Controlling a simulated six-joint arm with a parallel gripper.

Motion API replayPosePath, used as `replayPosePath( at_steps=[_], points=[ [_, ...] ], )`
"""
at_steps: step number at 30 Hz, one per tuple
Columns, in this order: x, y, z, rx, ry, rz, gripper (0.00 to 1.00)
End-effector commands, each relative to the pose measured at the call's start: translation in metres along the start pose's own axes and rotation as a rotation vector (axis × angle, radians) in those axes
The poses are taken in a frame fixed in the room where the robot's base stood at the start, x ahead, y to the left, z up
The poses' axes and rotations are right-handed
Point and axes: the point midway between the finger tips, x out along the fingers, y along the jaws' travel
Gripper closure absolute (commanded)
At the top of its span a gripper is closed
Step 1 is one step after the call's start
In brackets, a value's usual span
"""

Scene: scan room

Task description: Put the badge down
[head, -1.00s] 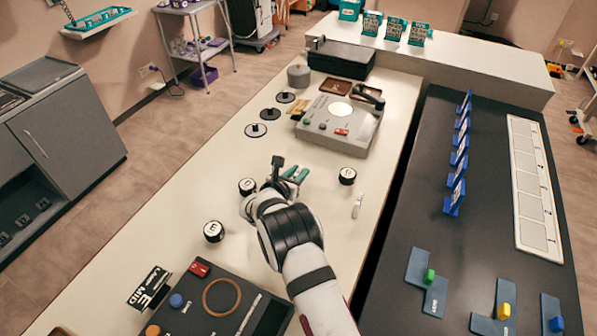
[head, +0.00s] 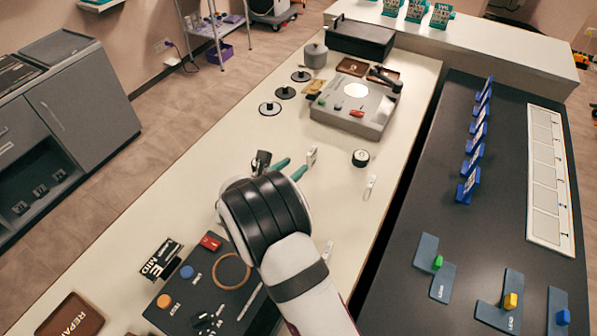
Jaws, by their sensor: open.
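My gripper (head: 289,169) is above the cream counter, left of centre, with its teal fingers apart. A small white upright piece (head: 312,157) shows just right of the fingertips; I cannot tell whether it is the badge or whether it touches them. A round black piece with a pale top (head: 360,157) sits on the counter to the right. A slim white piece (head: 371,187) lies below that, and another (head: 328,250) is beside my forearm. No badge is clearly recognisable. My wrist hides part of the counter.
A grey machine (head: 340,124) with a white disc stands farther along the counter (head: 225,150). A dark panel (head: 170,322) with knobs is at the near left. Blue card stands (head: 468,185) line the dark table at right.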

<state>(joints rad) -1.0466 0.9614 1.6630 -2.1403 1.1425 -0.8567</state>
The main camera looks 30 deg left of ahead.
Motion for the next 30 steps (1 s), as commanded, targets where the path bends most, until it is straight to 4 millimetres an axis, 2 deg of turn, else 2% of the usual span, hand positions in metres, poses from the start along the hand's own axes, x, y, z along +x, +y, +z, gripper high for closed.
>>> replayPosePath(
  at_steps=[4,5,6,8,9,11,12,14,15,16,17,18,20,21,25,30],
  points=[
    [-0.003,-0.002,0.002,0.007,0.000,-0.005,0.54],
    [-0.002,-0.007,0.005,0.026,0.003,-0.020,0.54],
    [0.000,-0.022,0.015,0.079,0.007,-0.060,0.54],
    [0.002,-0.066,0.039,0.234,0.019,-0.177,0.54],
    [0.000,-0.110,0.059,0.389,0.026,-0.293,0.54],
    [-0.017,-0.190,0.082,0.682,0.028,-0.509,0.54],
    [-0.039,-0.244,0.090,0.904,0.019,-0.670,0.54],
    [-0.087,-0.316,0.088,1.262,-0.013,-0.927,0.54],
    [-0.129,-0.354,0.079,1.523,-0.047,-1.110,0.54],
    [-0.162,-0.374,0.069,1.723,-0.079,-1.248,0.54],
    [-0.193,-0.385,0.057,1.911,-0.111,-1.377,0.54],
    [-0.229,-0.389,0.042,2.139,-0.153,-1.534,0.54],
    [-0.270,-0.381,0.023,2.431,-0.207,-1.736,0.54],
    [-0.288,-0.371,0.015,-2.516,0.226,1.790,0.54],
    [-0.316,-0.343,0.004,-2.215,0.203,1.575,0.54],
    [-0.320,-0.335,0.003,-2.149,0.192,1.534,0.54]
  ],
)
